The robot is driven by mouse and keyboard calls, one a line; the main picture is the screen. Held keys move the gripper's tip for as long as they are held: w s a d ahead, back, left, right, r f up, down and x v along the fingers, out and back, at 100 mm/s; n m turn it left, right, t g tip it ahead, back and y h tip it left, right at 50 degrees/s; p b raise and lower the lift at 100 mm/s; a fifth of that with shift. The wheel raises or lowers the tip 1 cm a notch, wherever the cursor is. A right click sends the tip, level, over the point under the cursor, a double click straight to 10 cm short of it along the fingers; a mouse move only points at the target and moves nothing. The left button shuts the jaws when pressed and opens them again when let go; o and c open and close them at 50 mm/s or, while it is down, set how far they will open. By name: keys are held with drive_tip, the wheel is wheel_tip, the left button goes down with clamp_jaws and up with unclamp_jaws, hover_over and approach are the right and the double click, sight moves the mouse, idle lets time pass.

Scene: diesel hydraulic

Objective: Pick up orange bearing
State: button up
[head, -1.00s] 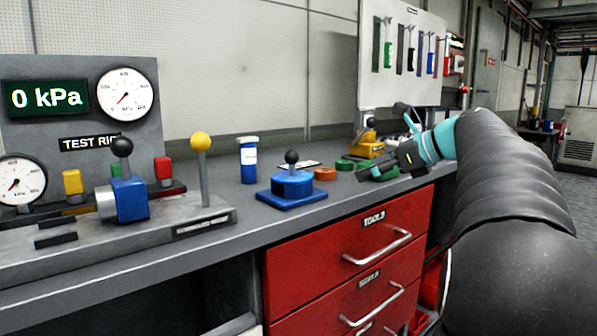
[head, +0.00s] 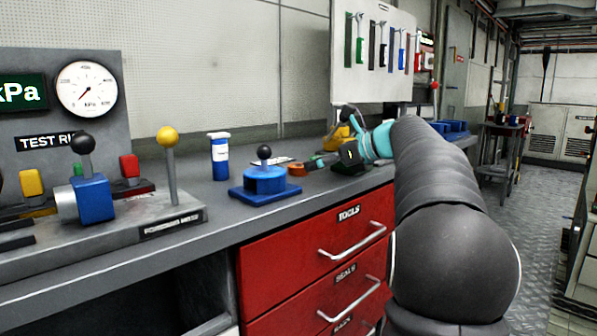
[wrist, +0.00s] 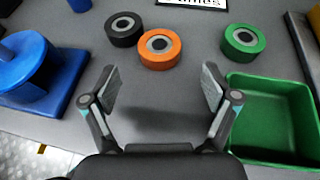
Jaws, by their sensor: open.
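The orange bearing (wrist: 160,62) lies flat on the grey bench, with a hole through its middle. It also shows in the head view (head: 296,170), just left of my gripper. In the wrist view my gripper (wrist: 160,82) is open and empty. The bearing lies ahead of its fingertips, roughly centred between them, and apart from them. In the head view my gripper (head: 322,162) is low over the bench, and its fingers are small and hard to make out.
A black bearing (wrist: 124,40) sits close left of the orange one, a green bearing (wrist: 242,52) to the right. A green tray (wrist: 284,77) is beside my right finger. A blue fixture (wrist: 58,82) stands left. A white label lies behind.

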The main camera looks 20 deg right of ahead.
sight(296, 165)
drive_tip(key=x, duration=0.4)
drive_tip(key=shift+w+a+f, duration=0.15)
drive_tip(key=shift+w+a, duration=0.05)
drive_tip(key=shift+w, duration=0.05)
drive_tip(key=c, duration=1.4)
drive_tip(key=shift+r, duration=0.7)
wheel_tip(296, 165, up, 3)
drive_tip(key=shift+f+p, duration=0.1)
drive_tip(key=shift+p, duration=0.5)
drive_tip(key=s+d+r+p, duration=0.3)
drive_tip(key=s+d+r, duration=0.2)
drive_tip(key=d, duration=0.5)
drive_tip(key=shift+d+r, duration=0.25)
drive_tip(key=shift+r, duration=0.7)
